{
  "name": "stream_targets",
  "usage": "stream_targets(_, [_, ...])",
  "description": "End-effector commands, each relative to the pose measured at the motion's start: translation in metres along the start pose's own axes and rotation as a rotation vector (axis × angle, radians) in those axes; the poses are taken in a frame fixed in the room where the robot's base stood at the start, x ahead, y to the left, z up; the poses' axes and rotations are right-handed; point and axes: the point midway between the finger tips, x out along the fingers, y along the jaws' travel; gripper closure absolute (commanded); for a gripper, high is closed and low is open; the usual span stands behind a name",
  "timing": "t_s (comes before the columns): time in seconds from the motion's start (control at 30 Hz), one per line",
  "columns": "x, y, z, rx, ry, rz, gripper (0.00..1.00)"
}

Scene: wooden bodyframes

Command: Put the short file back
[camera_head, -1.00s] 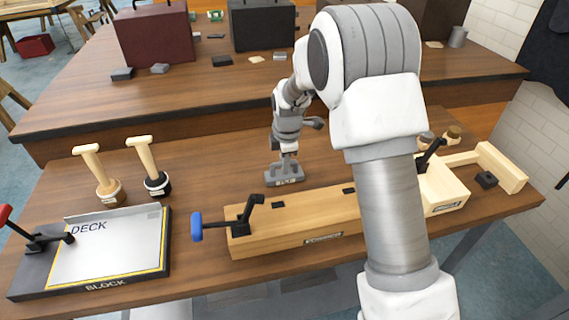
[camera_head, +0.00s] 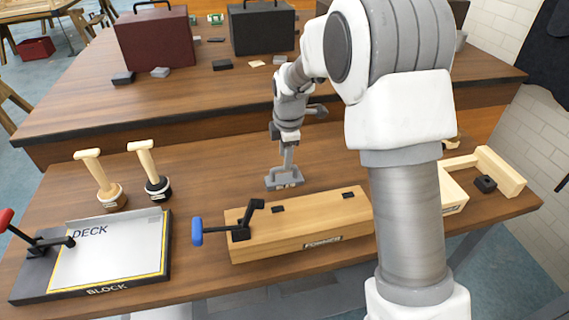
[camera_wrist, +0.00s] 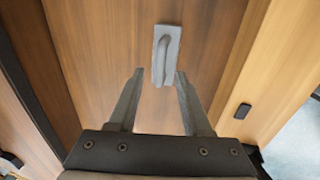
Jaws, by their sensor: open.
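A small grey tool (camera_head: 284,179) with a flat rectangular base and a raised handle lies on the brown bench top, just behind the long wooden block. It fits the short file, though its label is too small to read surely. It also shows in the wrist view (camera_wrist: 166,56), just beyond my fingertips, handle facing up. My gripper (camera_wrist: 158,75) is open, with nothing held between its fingers. The right finger is close to the tool's near end; I cannot tell whether they touch. In the head view my gripper (camera_head: 287,158) points down over the tool.
The long wooden block (camera_head: 300,226) has a clamp with a blue knob (camera_head: 197,231). A DECK board (camera_head: 105,245) and two wooden-handled stamps (camera_head: 155,178) stand at left. A pale wooden tray (camera_head: 453,195) is at right, partly behind my arm.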

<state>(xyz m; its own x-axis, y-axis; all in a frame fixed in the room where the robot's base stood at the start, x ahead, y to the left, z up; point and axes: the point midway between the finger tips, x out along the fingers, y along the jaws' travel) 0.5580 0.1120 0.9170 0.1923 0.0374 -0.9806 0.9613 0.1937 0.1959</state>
Motion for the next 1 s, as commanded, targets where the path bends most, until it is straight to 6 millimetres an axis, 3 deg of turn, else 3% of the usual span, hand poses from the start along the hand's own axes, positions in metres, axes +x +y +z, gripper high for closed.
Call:
stream_targets(0.03, [-0.015,0.001,0.000,0.000,0.000,0.003,0.51])
stream_targets(0.2, [-0.045,0.001,0.000,-0.001,0.000,0.002,0.51])
stream_targets(0.57, [-0.068,-0.001,0.001,0.009,0.000,0.002,0.51])
stream_targets(0.67, [-0.082,-0.007,0.005,0.068,-0.002,0.015,0.51])
stream_targets(0.77, [-0.110,-0.023,0.012,0.190,-0.004,0.039,0.51])
stream_targets(1.0, [-0.181,-0.085,0.033,0.607,0.007,0.113,0.51])
